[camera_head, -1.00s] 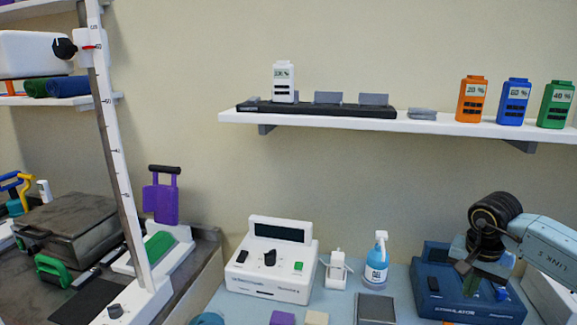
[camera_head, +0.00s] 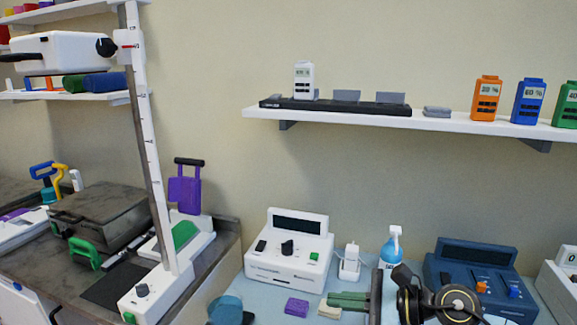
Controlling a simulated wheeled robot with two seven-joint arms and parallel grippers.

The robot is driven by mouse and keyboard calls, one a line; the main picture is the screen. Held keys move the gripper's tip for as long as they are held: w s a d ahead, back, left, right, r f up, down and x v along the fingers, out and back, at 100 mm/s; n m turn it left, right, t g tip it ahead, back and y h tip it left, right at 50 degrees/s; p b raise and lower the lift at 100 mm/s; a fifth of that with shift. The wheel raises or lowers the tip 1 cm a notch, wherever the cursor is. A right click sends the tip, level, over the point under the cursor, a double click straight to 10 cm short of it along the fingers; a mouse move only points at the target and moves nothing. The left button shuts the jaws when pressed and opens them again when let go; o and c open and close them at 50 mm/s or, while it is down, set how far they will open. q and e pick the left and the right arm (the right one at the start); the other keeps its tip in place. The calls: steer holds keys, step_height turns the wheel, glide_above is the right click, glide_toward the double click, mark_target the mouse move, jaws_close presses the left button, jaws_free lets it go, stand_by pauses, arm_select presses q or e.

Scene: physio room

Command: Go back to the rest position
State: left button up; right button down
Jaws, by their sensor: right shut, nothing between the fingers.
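My right gripper (camera_head: 348,300) is low in the view, right of the middle, with its fingers pointing left. It is shut and empty, over the light blue table (camera_head: 262,297). My dark, ringed wrist joint shows to its right, in front of the blue stimulator unit (camera_head: 470,270). The gripper looks close to a cream block (camera_head: 329,312) and a purple block (camera_head: 296,307); I cannot tell whether it touches them. My left gripper is not in view.
A white device (camera_head: 288,250), a small white charger (camera_head: 349,264) and a blue spray bottle (camera_head: 391,250) stand behind the gripper. A wall shelf (camera_head: 340,122) holds coloured battery-like units. A tall white column (camera_head: 150,150) stands at the left beside a dark case (camera_head: 105,215).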

step_height(320, 180, up, 6)
steer(key=r+m+t, duration=0.1)
steer(key=m+t, duration=0.8)
steer(key=m, duration=0.6)
steer(key=s+d+f+m+t+h, duration=0.15)
steer(key=d+f+m+h, duration=0.35)
steer(key=m, duration=0.6)
steer(key=s+d+f+m+t+h, duration=0.1)
steer(key=s+d+f+m+h, duration=0.3)
steer(key=m+h, duration=0.6)
steer(key=s+d+f+m+g+y, duration=0.1)
steer(key=s+f+m+g, duration=0.65)
steer(key=s, duration=0.35)
steer(key=s+d+f+m+g+y, duration=0.1)
steer(key=s+d+f+m+g, duration=0.1)
steer(key=s+f+m+g, duration=0.65)
steer(key=s+f, duration=0.2)
steer(key=f, duration=1)
steer(key=s+f, duration=0.2)
steer(key=f, duration=1)
steer(key=s+d+f, duration=0.2)
steer(key=s+f, duration=1.3)
steer(key=s, duration=0.1)
steer(key=shift+s+d+h+b, duration=0.3)
steer(key=shift+s+d+b, duration=0.05)
